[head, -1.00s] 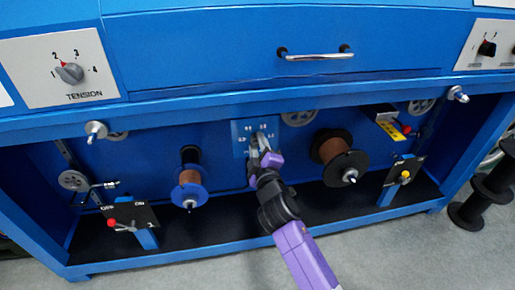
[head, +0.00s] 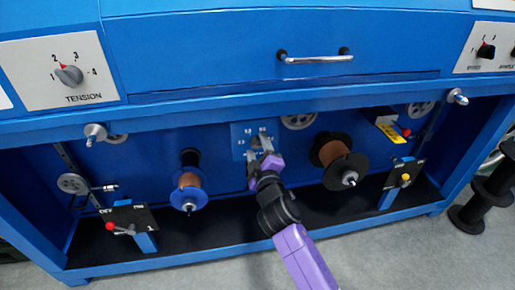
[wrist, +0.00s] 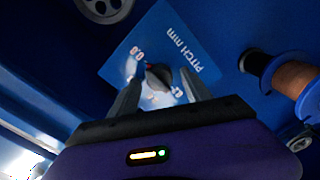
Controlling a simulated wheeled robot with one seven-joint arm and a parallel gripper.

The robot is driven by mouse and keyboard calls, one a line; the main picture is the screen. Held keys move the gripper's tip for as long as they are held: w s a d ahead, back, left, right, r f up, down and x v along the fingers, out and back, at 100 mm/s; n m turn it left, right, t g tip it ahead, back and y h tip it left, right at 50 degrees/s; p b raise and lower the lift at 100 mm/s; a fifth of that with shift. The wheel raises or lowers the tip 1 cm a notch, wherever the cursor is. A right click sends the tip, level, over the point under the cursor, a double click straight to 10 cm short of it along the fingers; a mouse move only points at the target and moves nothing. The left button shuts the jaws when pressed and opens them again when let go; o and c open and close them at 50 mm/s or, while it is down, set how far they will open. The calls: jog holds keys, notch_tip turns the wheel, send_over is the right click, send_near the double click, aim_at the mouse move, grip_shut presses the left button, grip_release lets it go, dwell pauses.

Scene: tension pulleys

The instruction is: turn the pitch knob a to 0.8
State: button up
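The pitch knob (wrist: 159,78) is a small dark knob on a blue plate (wrist: 150,40) lettered PITCH mm. A red mark shows at its upper-left end in the wrist view, on the side of the 0.8 label. Another label at its lower right is partly hidden. My gripper (wrist: 158,84) is open, with one finger on each side of the knob and visible gaps to it. In the head view my gripper (head: 261,157) is in front of the plate (head: 240,140) and hides part of the knob.
A spool with a blue flange (head: 189,200) stands left of my gripper and a black-flanged spool (head: 342,165) stands to its right. Levers on black plates (head: 128,222) are farther out. A blue ledge (head: 190,118) runs above the recess.

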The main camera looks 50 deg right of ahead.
jog(key=v, duration=0.7)
jog(key=shift+s+a, duration=0.25)
jog(key=shift+s, duration=0.1)
jog(key=shift+r, duration=0.1)
jog(key=s+a+m+t+y, duration=0.25)
jog(key=s+a+y, duration=0.35)
jog(key=s+a, duration=0.55)
jog(key=s+a+f+m+g+y, duration=0.15)
jog(key=s+a, duration=0.35)
jog(key=s, duration=0.6)
jog(key=s+a+m+g+y, duration=0.1)
jog(key=s+a+y, duration=0.25)
jog(key=s, duration=0.75)
notch_tip(320, 180, up, 25)
jog(key=h+p, duration=0.1)
jog(key=p, duration=2.5)
jog(key=shift+a+f, duration=0.2)
jog(key=shift+a, duration=0.1)
